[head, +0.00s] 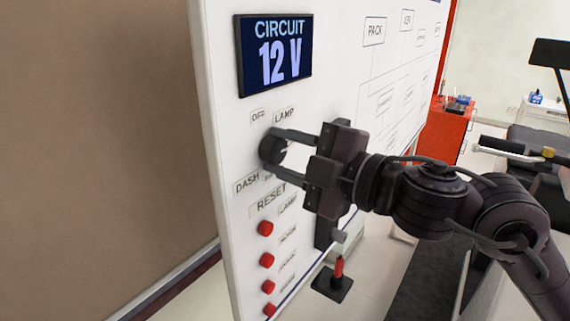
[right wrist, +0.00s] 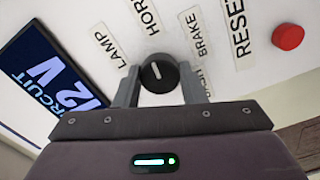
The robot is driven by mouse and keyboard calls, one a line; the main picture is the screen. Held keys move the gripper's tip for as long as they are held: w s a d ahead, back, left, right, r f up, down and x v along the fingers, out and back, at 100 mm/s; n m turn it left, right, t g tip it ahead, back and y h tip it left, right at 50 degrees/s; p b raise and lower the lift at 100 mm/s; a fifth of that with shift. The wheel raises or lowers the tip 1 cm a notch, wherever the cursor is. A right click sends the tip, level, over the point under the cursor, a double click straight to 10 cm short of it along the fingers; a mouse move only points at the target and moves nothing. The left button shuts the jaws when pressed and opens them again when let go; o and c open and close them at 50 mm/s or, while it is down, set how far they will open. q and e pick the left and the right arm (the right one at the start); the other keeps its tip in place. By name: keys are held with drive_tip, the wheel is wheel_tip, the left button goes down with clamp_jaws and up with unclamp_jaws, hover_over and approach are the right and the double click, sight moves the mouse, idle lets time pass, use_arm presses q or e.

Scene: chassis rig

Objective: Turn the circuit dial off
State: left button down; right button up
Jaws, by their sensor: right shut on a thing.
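The circuit dial (head: 270,148) is a round black knob on the white panel (head: 228,112), below the blue display reading "CIRCUIT 12 V" (head: 274,50). The OFF label (head: 258,116) is above it to the left and a LAMP label (head: 284,115) is above it to the right. My right gripper (head: 272,154) is shut on the dial, one finger on each side. In the right wrist view the dial (right wrist: 160,73) shows a short white mark between the fingertips, tilted towards the HORN label (right wrist: 146,14). My left gripper is not in view.
Several red buttons (head: 266,260) run down the panel below the RESET label (head: 270,199). A red-handled lever on a black base (head: 333,284) is below my right gripper. A red cabinet (head: 445,133) stands behind at the right.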

drive_tip(key=n+b, duration=0.2)
drive_tip(key=n, duration=0.1)
drive_tip(key=n+b, duration=0.1)
drive_tip(key=shift+f+n, duration=0.3)
drive_tip(key=shift+n, duration=0.1)
drive_tip(key=n+b, duration=0.4)
drive_tip(key=n, duration=0.1)
drive_tip(key=n+b, duration=0.3)
drive_tip(key=n, duration=0.2)
drive_tip(key=shift+b, duration=0.3)
drive_tip(key=shift+r+n+b, duration=0.15)
drive_tip(key=shift+n+b, duration=1.15)
drive_tip(key=shift+n, duration=0.9)
drive_tip(key=o, duration=1)
drive_tip(key=shift+r, duration=0.15)
drive_tip(key=b+v, duration=0.2)
drive_tip(key=v, duration=0.6)
